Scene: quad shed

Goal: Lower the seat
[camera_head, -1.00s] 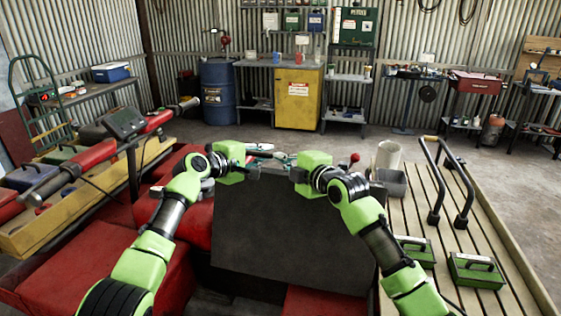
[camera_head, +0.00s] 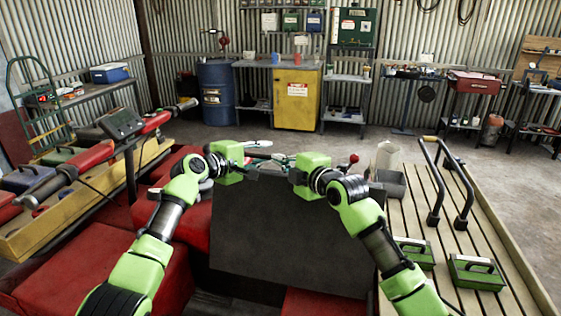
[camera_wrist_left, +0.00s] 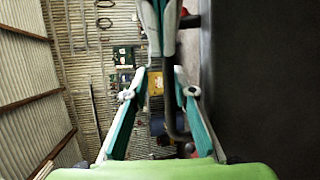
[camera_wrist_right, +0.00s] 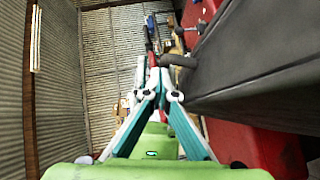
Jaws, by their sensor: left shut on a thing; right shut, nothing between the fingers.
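The seat (camera_head: 290,235) is a dark grey panel standing raised and tilted in front of me in the head view. It fills the right side of the left wrist view (camera_wrist_left: 270,80) and shows in the right wrist view (camera_wrist_right: 265,70). My left gripper (camera_head: 259,144) is at the left of its top edge. In the left wrist view its fingers are shut beside the seat at a bent black bar (camera_wrist_left: 170,105); the exact contact is partly hidden. My right gripper (camera_head: 281,158) is shut and empty near the top edge, beside a short dark bar end (camera_wrist_right: 178,60).
The quad's red body (camera_head: 110,250) lies left of and below the seat. A handlebar with a display (camera_head: 123,123) stands at left. A slatted wooden deck (camera_head: 415,205) with a black rail (camera_head: 459,175) and green boxes (camera_head: 476,271) lies right. Floor beyond is clear.

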